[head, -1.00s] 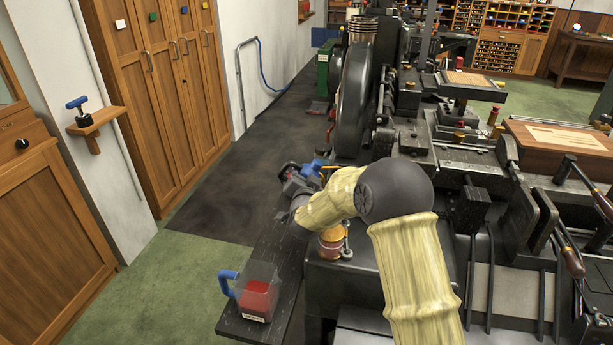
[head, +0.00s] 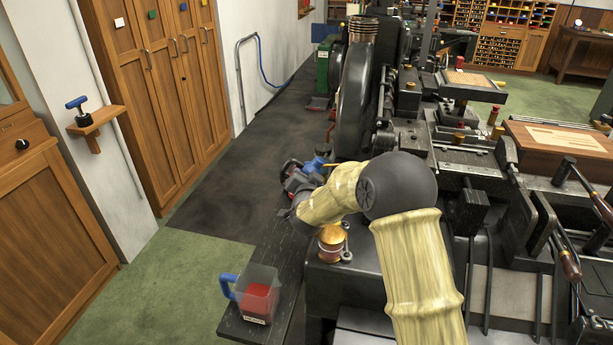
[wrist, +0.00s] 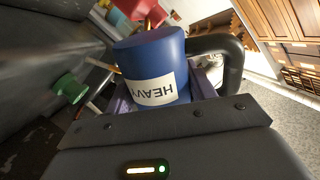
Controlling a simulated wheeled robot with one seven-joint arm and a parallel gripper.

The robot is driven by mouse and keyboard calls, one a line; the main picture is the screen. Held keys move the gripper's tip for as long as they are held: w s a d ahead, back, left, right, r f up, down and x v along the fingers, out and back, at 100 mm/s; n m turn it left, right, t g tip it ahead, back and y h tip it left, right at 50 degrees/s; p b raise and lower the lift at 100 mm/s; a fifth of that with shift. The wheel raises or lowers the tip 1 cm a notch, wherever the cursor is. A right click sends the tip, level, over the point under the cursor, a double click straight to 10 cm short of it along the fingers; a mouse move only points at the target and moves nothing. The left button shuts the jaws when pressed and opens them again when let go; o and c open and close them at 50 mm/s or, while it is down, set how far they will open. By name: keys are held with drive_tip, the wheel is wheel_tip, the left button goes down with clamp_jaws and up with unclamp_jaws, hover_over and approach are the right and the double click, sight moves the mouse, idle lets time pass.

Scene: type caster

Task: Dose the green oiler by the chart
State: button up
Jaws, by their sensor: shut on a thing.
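My gripper (wrist: 163,92) is shut on a blue can (wrist: 150,55) in the wrist view. The can has a white label reading HEAVY, a black handle on its right and a red part at its top. The can also shows small and blue in the head view (head: 317,164), with a thin yellow piece beside it. A small green cylinder (wrist: 70,88) is left of the can in the wrist view, apart from it; I cannot tell whether it is the green oiler. No chart is clearly recognisable.
A clear jug (head: 258,293) with red contents and a blue handle stands on the dark bench (head: 236,325). A brass-topped cup (head: 333,238) is on the machine below my arm. A large dark wheel (head: 355,100) stands just beyond the gripper. The floor to the left is clear.

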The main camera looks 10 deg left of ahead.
sight(306, 165)
wheel_tip(306, 165, up, 3)
drive_tip(key=shift+a+r+p, duration=0.1)
drive_tip(key=shift+a+p, duration=0.05)
drive_tip(key=shift+p, duration=0.4)
drive_tip(key=shift+s+a, duration=0.1)
drive_tip(key=shift+a, duration=0.05)
drive_tip(key=shift+r, duration=0.15)
